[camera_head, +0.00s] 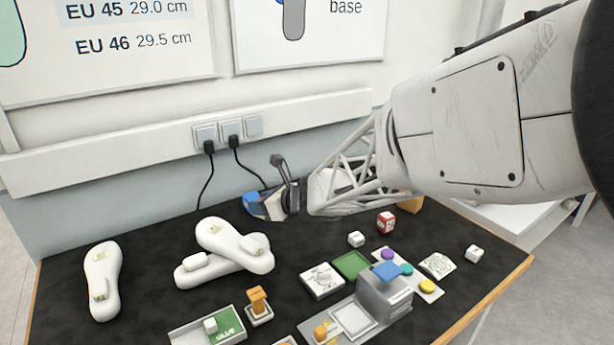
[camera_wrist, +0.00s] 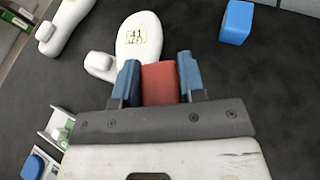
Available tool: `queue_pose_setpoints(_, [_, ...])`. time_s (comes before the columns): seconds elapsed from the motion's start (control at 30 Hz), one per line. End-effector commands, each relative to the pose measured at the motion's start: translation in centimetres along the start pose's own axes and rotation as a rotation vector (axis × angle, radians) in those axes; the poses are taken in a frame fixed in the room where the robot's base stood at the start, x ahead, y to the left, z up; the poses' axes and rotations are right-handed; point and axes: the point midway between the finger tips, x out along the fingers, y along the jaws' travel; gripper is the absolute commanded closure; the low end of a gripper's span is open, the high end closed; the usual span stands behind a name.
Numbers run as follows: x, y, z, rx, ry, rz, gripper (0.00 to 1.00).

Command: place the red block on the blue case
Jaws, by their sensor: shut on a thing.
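In the wrist view the red block (camera_wrist: 160,83) is held between the two blue fingertips of my gripper (camera_wrist: 160,82), which is shut on it. The blue case (camera_wrist: 236,22) lies on the dark mat at the upper right of that view, apart from the block. In the head view my gripper (camera_head: 285,195) is near the back edge of the table. A blue shape beside it there may be the case or a fingertip; I cannot tell which. The red block is not clearly visible in the head view.
Two crossed white insoles (camera_head: 235,245) lie in front of my gripper, and another insole (camera_head: 102,280) lies at the left. A grey device (camera_head: 384,298) with a blue top, a red-and-white cube (camera_head: 386,222) and small parts crowd the right. The wall is close behind.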

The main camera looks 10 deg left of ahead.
Motion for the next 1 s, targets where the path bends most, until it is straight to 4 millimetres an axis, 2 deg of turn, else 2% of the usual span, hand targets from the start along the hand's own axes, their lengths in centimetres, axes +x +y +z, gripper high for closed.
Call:
queue_pose_setpoints(0.5, [3.2,-3.0,-0.3,-0.056,0.001,0.136,0.86])
queue_pose_setpoints(1.0, [5.8,-5.7,-1.6,-0.106,0.001,0.256,0.86])
